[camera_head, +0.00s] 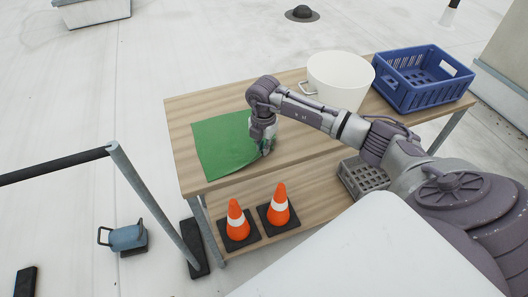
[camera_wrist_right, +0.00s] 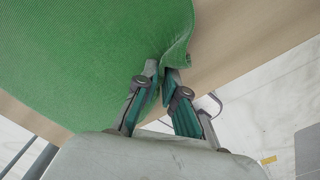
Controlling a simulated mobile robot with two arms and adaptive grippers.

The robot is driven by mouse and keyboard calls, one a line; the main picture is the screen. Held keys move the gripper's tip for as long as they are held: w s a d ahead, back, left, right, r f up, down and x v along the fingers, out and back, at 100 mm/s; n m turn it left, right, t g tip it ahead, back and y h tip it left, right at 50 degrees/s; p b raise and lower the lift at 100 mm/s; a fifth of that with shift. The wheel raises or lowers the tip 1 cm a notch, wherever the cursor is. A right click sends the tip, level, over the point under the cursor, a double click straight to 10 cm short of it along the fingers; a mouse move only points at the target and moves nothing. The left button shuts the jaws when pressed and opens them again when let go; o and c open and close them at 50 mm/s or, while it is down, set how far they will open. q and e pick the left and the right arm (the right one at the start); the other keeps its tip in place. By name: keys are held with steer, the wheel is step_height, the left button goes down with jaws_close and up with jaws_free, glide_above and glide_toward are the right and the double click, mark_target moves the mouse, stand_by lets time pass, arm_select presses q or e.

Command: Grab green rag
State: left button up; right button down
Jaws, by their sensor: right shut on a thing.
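The green rag (camera_head: 220,146) lies spread flat on the left part of the wooden table (camera_head: 184,116). My right gripper (camera_head: 266,150) is at the rag's right edge, pointing down. In the right wrist view the right gripper (camera_wrist_right: 166,78) is shut on the edge of the green rag (camera_wrist_right: 95,60), which is bunched up and raised a little between the fingertips. The rest of the rag lies on the tabletop. My left gripper is not in view.
A white pot (camera_head: 340,80) and a blue crate (camera_head: 422,78) stand on the table's right part. Two orange cones (camera_head: 237,222) and a grey crate (camera_head: 362,177) are on the lower shelf. A metal railing (camera_head: 150,200) stands left of the table.

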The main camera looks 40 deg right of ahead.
steer(key=shift+s+d+f, duration=0.1)
steer(key=shift+s+f, duration=0.35)
steer(key=shift+f, duration=0.15)
step_height(320, 180, up, 12)
steer(key=p, duration=0.9)
steer(key=shift+w+r, duration=0.15)
steer(key=shift+w, duration=0.2)
step_height(320, 180, up, 27)
steer(key=p, duration=1.3)
